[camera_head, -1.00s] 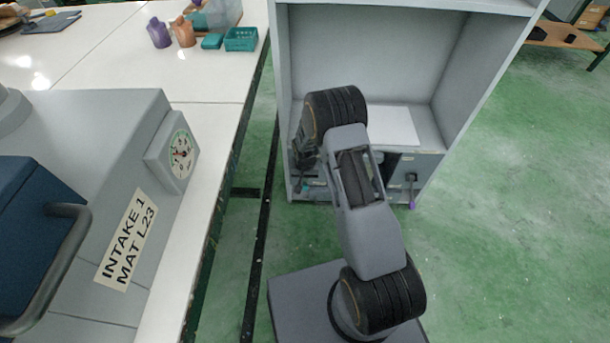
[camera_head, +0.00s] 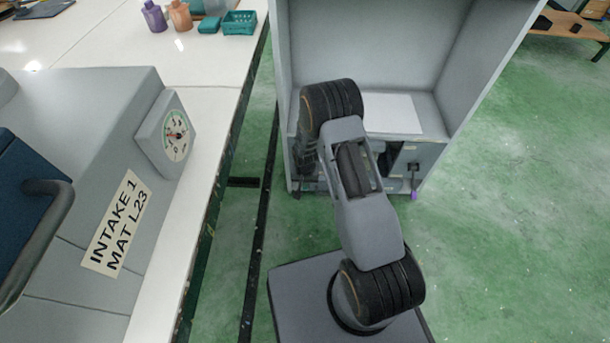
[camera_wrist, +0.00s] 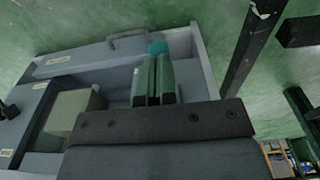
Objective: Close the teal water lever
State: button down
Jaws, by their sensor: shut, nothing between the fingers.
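A teal knob (camera_wrist: 158,47), which looks like the end of the teal water lever, shows in the wrist view just beyond my fingertips. The rest of that lever is hidden behind my fingers, and I cannot tell whether they touch it. In the head view my arm hides the gripper and the teal lever. A second lever with a purple tip (camera_head: 413,196) hangs at the right of the cabinet (camera_head: 285,90) front.
A white sheet (camera_head: 392,114) lies on the cabinet shelf. The white table (camera_head: 225,140) with a grey intake box (camera_head: 75,110) and round gauge (camera_head: 178,137) runs along the left. Purple and orange bottles (camera_head: 181,15) and a teal basket (camera_head: 240,22) stand farther back. Green floor is open to the right.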

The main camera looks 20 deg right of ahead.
notch_tip(320, 180, down, 6)
jog(key=s+b, duration=0.1)
jog(key=b, duration=0.2)
jog(key=shift+a, duration=0.2)
jog(key=shift+r, duration=0.1)
jog(key=shift+r+p, duration=0.45)
jog(key=shift+r, duration=0.25)
jog(key=s+a+r+p, duration=0.3)
jog(key=s+r, duration=0.4)
jog(key=s, duration=0.3)
jog(key=shift+s+a+r, duration=0.2)
jog(key=shift+s+r, duration=0.05)
jog(key=shift+r, duration=0.15)
